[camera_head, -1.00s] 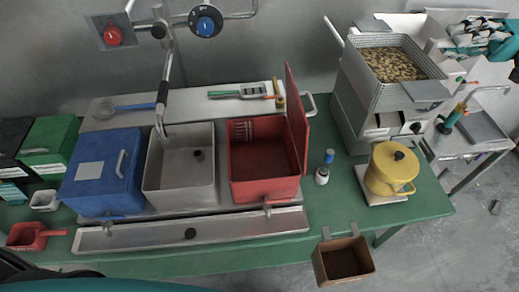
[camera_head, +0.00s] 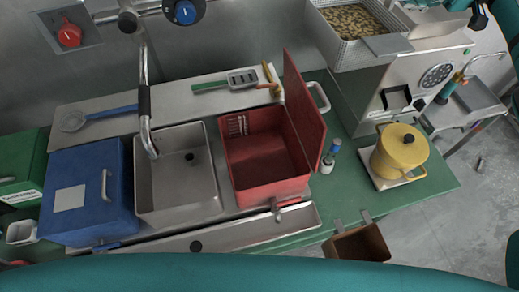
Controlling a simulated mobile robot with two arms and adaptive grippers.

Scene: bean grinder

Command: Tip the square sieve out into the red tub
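The square sieve (camera_head: 389,29) is a perforated metal basket of tan beans, on top of the steel machine at the upper right; the top of the view cuts off part of it. The red tub (camera_head: 262,190) stands in the middle of the bench, to the right of the steel basin. Its red lid (camera_head: 305,108) stands up along its right side, and the visible inside is empty. Neither of my grippers can be made out in this view. Teal parts of my body show along the bottom edge.
A yellow pot (camera_head: 402,147) stands on a pale plate right of the tub. A small bottle (camera_head: 329,161) is between them. A brown bin (camera_head: 358,245) hangs at the front edge. A blue box (camera_head: 87,195) and steel basin (camera_head: 177,175) are left of the tub, with a tap above the basin.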

